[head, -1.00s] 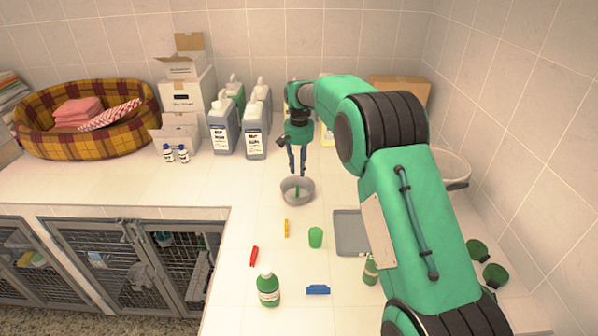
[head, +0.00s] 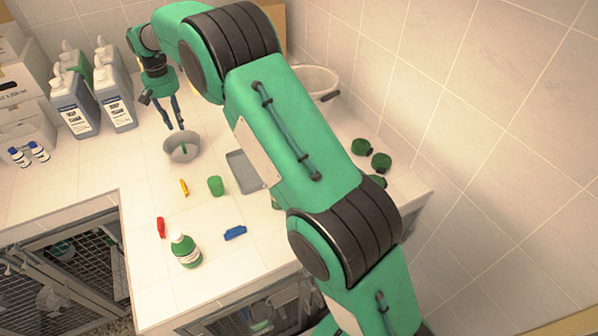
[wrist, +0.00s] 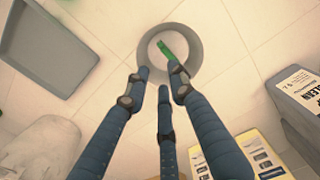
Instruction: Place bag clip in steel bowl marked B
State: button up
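A round grey bowl (head: 171,153) stands on the white counter, and it also shows in the wrist view (wrist: 196,48). A green clip (wrist: 165,50) lies inside it, seen as a small green strip in the head view (head: 184,149). No letter B is readable on the bowl. My gripper (head: 174,126) points down just above and behind the bowl. In the wrist view its three fingers (wrist: 160,78) are spread apart with nothing between them. Other clips lie on the counter: yellow (head: 184,187), red (head: 161,227) and blue (head: 235,233).
A green cup (head: 215,185), a grey tray (head: 243,170) and a green bottle (head: 185,250) stand nearer the front. Large grey jugs (head: 115,102) stand left of my gripper. A white tub (head: 318,80) and green round items (head: 362,146) are at right.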

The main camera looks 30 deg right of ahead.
jog(key=s+d+r+t, duration=0.1)
jog(key=s+d+r, duration=0.6)
jog(key=s+r, duration=0.45)
jog(key=s+d+r+t, duration=0.2)
jog(key=s+d+r, duration=0.4)
jog(key=s+r, duration=0.55)
jog(key=s+d+f, duration=0.2)
jog(key=s, duration=0.9)
jog(key=s+d+f+t, duration=0.1)
jog(key=s+d, duration=0.2)
jog(key=s, duration=0.8)
jog(key=s+d+f+t, duration=0.1)
jog(key=s+d+f, duration=0.1)
jog(key=s, duration=0.9)
jog(key=shift+s+d+f, duration=0.15)
jog(key=shift+s+f, duration=0.05)
jog(key=shift+f, duration=0.1)
notch_tip(320, 180, down, 4)
jog(key=b, duration=0.4)
